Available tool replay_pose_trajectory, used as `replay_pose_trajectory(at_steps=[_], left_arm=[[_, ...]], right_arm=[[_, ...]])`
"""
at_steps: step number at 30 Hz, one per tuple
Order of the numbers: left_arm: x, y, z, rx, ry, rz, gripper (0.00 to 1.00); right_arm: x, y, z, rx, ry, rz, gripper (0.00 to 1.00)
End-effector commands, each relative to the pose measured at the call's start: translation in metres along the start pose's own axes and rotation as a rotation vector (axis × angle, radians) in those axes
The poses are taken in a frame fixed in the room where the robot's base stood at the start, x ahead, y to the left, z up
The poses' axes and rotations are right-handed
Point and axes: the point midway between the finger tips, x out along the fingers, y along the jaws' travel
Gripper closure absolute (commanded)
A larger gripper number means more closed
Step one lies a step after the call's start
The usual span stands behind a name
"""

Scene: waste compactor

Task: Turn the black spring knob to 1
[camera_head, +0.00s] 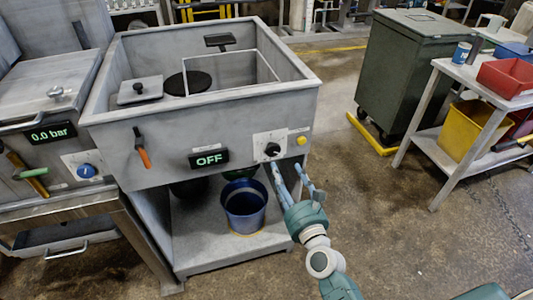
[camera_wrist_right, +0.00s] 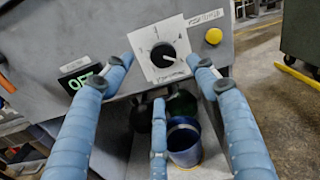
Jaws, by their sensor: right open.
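The black spring knob (camera_head: 272,149) sits on a white dial plate (camera_head: 262,141) on the front of the grey sink-like unit, right of a display reading OFF (camera_head: 208,158). In the right wrist view the knob (camera_wrist_right: 163,54) is ahead, between the spread fingers. My right gripper (camera_head: 287,172) is open and empty, just below and in front of the knob. Its blue fingers (camera_wrist_right: 160,75) show in the wrist view on both sides of the plate, with a third finger below. I see no contact with the knob. The dial marks are too small to read. My left gripper is not in view.
A yellow button (camera_head: 302,140) is right of the plate, and an orange-handled lever (camera_head: 143,150) is left of the display. A blue bucket (camera_head: 244,205) stands on the lower shelf. A second unit (camera_head: 50,90) showing 0.0 bar adjoins at left.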

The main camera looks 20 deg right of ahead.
Motion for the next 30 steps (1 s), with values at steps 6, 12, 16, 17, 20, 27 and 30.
replay_pose_trajectory(at_steps=[6, 12, 16, 17, 20, 27, 30], left_arm=[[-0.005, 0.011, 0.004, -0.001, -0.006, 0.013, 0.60], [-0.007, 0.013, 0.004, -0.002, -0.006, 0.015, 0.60], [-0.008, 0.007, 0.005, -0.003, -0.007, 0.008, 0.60], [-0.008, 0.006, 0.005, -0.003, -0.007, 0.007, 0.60], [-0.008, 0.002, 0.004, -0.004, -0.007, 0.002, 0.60], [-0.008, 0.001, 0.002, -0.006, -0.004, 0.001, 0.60], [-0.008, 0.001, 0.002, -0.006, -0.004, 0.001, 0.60]], right_arm=[[0.032, -0.001, 0.003, 0.000, -0.003, -0.001, 0.42], [0.070, 0.000, 0.001, -0.002, -0.001, 0.001, 0.42], [0.090, 0.000, 0.000, -0.002, 0.000, 0.001, 0.42], [0.093, 0.000, 0.000, -0.002, 0.000, 0.000, 0.42], [0.101, 0.000, 0.000, -0.002, 0.000, 0.000, 0.42], [0.106, 0.000, 0.000, -0.002, 0.001, 0.000, 0.42], [0.106, 0.000, 0.000, -0.002, 0.001, 0.001, 0.42]])
